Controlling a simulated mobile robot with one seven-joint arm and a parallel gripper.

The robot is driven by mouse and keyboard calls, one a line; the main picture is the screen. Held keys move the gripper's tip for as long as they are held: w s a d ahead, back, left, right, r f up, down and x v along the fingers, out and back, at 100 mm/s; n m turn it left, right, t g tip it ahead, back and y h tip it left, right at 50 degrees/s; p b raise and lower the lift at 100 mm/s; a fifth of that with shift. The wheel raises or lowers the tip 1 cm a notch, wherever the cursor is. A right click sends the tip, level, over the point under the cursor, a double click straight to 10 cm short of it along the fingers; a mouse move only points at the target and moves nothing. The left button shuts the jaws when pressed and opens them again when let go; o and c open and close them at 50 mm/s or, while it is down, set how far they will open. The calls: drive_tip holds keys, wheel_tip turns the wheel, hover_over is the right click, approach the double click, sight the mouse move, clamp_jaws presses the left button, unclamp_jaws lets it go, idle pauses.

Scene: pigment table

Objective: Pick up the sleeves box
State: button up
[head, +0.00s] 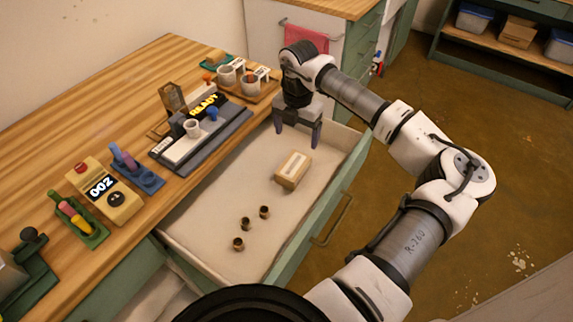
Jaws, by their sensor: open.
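A small tan box with a pale label (293,170), which looks like the sleeves box, lies in the open drawer (205,228), toward its right side. My gripper (298,139) points down over the far part of the drawer, just beyond the box in the picture. Its two dark fingers are apart with nothing between them. The fingers do not touch the box. How high the fingertips are above the drawer floor is hard to tell.
Several small brown cylinders, including one (264,212), stand in the drawer nearer to me. The drawer's front wall (318,222) has a handle. The wooden tabletop (60,130) holds a device reading READY (225,122), cups and a yellow unit (104,190).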

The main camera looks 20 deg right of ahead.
sight(293, 165)
wheel_tip(293, 165, down, 9)
drive_tip(key=shift+w+f+p, duration=0.15)
drive_tip(key=shift+p, duration=0.65)
drive_tip(key=shift+a+f+p, duration=0.2)
drive_tip(key=shift+f+p, duration=0.85)
drive_tip(key=shift+f, duration=1.65)
drive_tip(key=shift+c, duration=0.5)
drive_tip(key=c, duration=1)
drive_tip(key=shift+c, duration=0.3)
drive_tip(key=shift+r, duration=0.15)
wheel_tip(293, 165, up, 20)
drive_tip(key=b, duration=0.4)
